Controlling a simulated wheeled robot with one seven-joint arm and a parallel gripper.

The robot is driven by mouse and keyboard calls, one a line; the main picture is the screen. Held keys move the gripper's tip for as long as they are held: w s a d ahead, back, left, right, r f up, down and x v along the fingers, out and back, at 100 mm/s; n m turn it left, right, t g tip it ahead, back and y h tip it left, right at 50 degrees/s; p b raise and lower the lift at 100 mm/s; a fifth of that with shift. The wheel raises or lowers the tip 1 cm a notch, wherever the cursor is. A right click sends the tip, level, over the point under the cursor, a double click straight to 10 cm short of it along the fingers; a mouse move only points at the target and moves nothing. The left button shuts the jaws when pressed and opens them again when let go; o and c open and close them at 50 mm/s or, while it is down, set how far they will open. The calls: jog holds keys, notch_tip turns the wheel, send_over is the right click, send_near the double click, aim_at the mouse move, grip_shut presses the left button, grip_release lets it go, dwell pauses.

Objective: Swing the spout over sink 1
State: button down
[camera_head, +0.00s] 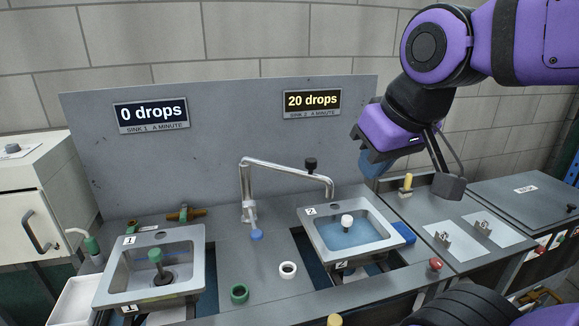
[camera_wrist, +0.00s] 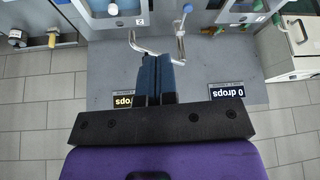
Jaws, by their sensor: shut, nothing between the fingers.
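The silver spout (camera_head: 285,168) rises from the deck between the sinks and reaches right, its end over sink 2. A black knob (camera_head: 310,164) sits on it near that end. Sink 1 (camera_head: 198,262) is at the left with a green-topped plug in it. Sink 2 (camera_head: 320,240) is at the right with a white-topped plug and bluish water. My gripper (camera_head: 368,164) is shut and empty, above and behind the right side of sink 2, apart from the spout. In the wrist view its blue fingers (camera_wrist: 157,60) point toward the spout (camera_wrist: 152,49) and partly hide the scene.
A grey back panel (camera_head: 225,120) carries signs reading 0 drops (camera_head: 151,113) for sink 1 and 20 drops (camera_head: 312,102) for sink 2. A blue knob (camera_head: 256,234) stands at the spout's base. A yellow-topped post (camera_head: 407,182) stands right of sink 2.

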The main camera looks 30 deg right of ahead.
jog(key=c, duration=1.2)
grip_release()
jog(key=shift+w+r, duration=0.15)
jog(key=shift+w, duration=0.1)
jog(key=shift+c, duration=0.2)
jog(key=o, duration=0.5)
jog(key=shift+g, duration=0.5)
jog(key=w, duration=0.1)
jog(key=w+r, duration=0.1)
jog(key=w, duration=0.3)
jog(key=shift+d+r, duration=0.25)
jog(key=shift+d, duration=0.15)
jog(key=m+g, duration=0.2)
jog(key=g, duration=0.2)
send_over(311, 159)
notch_tip(311, 159, down, 7)
jog(key=shift+r, duration=0.1)
notch_tip(311, 159, down, 10)
jog(key=shift+s+f, duration=0.1)
jog(key=shift+f, duration=0.15)
jog(key=shift+c, duration=0.4)
grip_shut()
